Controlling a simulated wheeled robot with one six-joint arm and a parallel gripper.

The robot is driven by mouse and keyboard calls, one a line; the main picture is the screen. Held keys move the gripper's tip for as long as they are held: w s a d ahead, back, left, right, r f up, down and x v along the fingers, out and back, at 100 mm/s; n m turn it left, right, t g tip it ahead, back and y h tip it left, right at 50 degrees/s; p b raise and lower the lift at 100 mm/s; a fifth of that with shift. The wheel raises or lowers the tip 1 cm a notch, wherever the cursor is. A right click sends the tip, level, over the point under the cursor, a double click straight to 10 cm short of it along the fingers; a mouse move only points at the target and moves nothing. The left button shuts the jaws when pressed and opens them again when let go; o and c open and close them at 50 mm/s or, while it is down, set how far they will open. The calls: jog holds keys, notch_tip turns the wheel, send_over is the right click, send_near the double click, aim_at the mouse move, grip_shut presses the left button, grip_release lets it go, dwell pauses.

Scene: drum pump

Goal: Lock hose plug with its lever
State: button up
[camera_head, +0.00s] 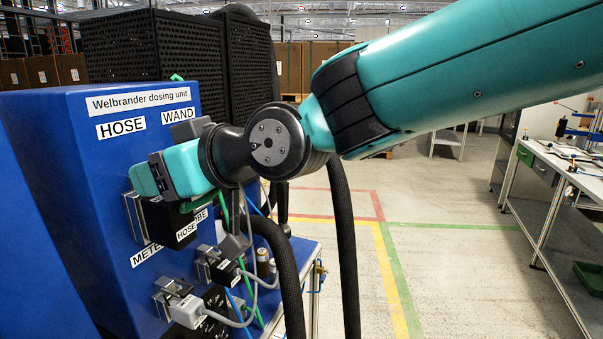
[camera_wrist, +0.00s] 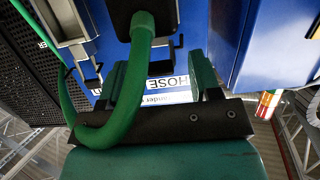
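The hose plug (camera_head: 172,222) is a black block with a HOSE tag, at a socket on the blue dosing unit (camera_head: 60,130). In the wrist view the plug (camera_wrist: 128,12) is at the top, with a green hose (camera_wrist: 105,128) curving from it. A silver metal bar (camera_head: 134,218) stands beside the plug; it seems to be the lever or its frame. My gripper (camera_head: 143,180) is just above the plug, close to the unit. Contact with the lever cannot be told.
A workbench (camera_head: 560,190) stands far right. The floor between is clear.

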jog(key=c, duration=0.6)
jog(key=shift+f+b, duration=0.2)
jog(key=shift+b, duration=0.55)
jog(key=shift+y+b, duration=0.3)
jog(key=shift+b, duration=0.2)
jog(key=shift+f+b, duration=0.15)
jog(key=shift+b, duration=0.65)
jog(key=shift+d+y+b, duration=0.1)
jog(key=shift+y+b, duration=0.2)
jog(key=shift+b, duration=0.1)
jog(key=shift+f+b, duration=0.15)
jog(key=shift+b, duration=0.55)
jog(key=shift+t+b, duration=0.3)
jog(key=shift+b, duration=0.25)
